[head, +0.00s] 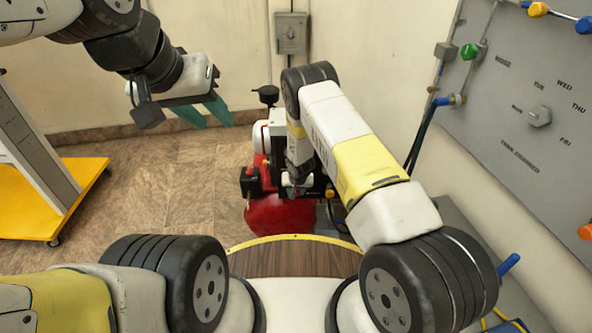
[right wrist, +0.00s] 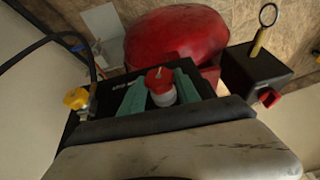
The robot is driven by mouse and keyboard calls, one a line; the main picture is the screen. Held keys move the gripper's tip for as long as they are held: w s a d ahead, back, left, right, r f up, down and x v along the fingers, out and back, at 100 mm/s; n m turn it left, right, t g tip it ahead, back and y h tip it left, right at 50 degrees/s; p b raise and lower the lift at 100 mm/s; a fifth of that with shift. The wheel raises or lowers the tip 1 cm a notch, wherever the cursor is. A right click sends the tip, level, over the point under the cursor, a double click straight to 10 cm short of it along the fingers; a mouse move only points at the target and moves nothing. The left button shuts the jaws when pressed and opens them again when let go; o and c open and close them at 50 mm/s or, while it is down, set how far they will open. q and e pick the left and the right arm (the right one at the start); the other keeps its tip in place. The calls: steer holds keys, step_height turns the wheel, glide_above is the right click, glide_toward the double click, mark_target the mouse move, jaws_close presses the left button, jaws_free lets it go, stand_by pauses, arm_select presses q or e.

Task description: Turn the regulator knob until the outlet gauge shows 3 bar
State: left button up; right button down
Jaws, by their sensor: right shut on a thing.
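The regulator knob (right wrist: 160,82), red on top with a white mark over a pale collar, sits in front of a black panel (right wrist: 96,112) in the right wrist view. My right gripper (right wrist: 161,92) is shut on it, with one green finger on each side. In the head view my right gripper (head: 297,190) reaches down at the compressor, and the arm hides the knob there. I cannot make out the outlet gauge or its reading in either view. My left gripper (head: 205,113) is open and empty, in the air at the upper left.
The red tank (head: 280,216) lies below my right gripper. A black box (right wrist: 255,72) with a ring and a red lever stands beside the knob. A yellow knob (right wrist: 77,98) is at the left. A grey wall panel (head: 505,110) stands at the right, a yellow-based stand (head: 40,222) at the left.

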steer(key=h, duration=0.2)
steer(key=n+h, duration=0.1)
steer(key=h, duration=0.3)
steer(key=shift+s+a+f+h, duration=0.1)
steer(key=shift+a+f+h, duration=0.2)
steer(key=shift+a, duration=0.1)
steer(key=shift+r, duration=0.1)
stand_by(0.3)
steer(key=c, duration=0.9)
jaws_free()
steer(key=shift+a+r, duration=0.1)
